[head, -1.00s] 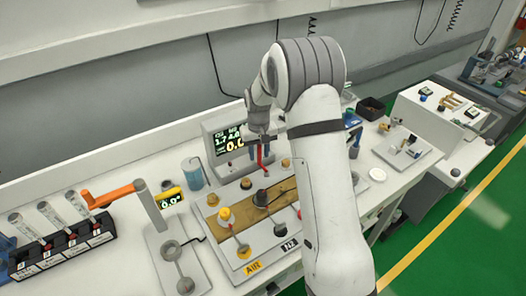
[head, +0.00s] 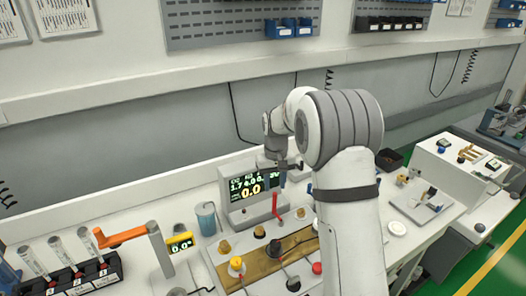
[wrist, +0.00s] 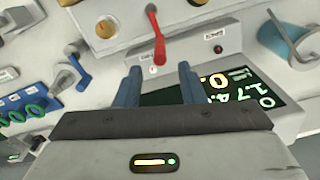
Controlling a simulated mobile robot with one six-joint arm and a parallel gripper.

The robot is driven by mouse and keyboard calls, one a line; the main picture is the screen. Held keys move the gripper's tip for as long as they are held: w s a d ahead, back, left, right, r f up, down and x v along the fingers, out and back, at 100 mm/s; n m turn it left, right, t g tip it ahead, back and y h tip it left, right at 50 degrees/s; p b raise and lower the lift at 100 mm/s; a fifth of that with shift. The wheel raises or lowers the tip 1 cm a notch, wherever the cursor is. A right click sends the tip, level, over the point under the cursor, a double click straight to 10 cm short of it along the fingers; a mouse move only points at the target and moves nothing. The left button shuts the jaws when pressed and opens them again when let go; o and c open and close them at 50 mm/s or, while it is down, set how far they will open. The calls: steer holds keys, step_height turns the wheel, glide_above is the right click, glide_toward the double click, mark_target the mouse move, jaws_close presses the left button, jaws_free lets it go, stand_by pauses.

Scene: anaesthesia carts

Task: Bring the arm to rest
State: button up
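My gripper (head: 282,178) hangs at the end of my bent arm, in front of the right side of the monitor (head: 236,184), above the bench. In the wrist view my gripper (wrist: 157,82) shows two blue fingers standing apart with nothing between them, so it is open and empty. A red lever (head: 275,206) stands below the fingers in the head view. In the wrist view the red lever (wrist: 157,42) lies beyond the fingertips, apart from them. The monitor's lit screen (wrist: 225,85) is partly hidden behind the right finger.
A brown panel with knobs (head: 258,267) lies below the gripper. A blue cup (head: 207,218) and an orange-handled post (head: 160,250) stand to the left. A white cart (head: 452,172) is at the right.

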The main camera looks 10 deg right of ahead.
steer(key=s+d+r+t, duration=0.1)
steer(key=s+r, duration=0.4)
steer(key=s, duration=0.3)
steer(key=s+d+r+t, duration=0.1)
steer(key=s+d+r, duration=0.1)
steer(key=s+r, duration=0.5)
steer(key=s+d+f+m+t, duration=0.1)
steer(key=s+f, duration=0.1)
steer(key=s, duration=1.6)
steer(key=shift+m, duration=0.3)
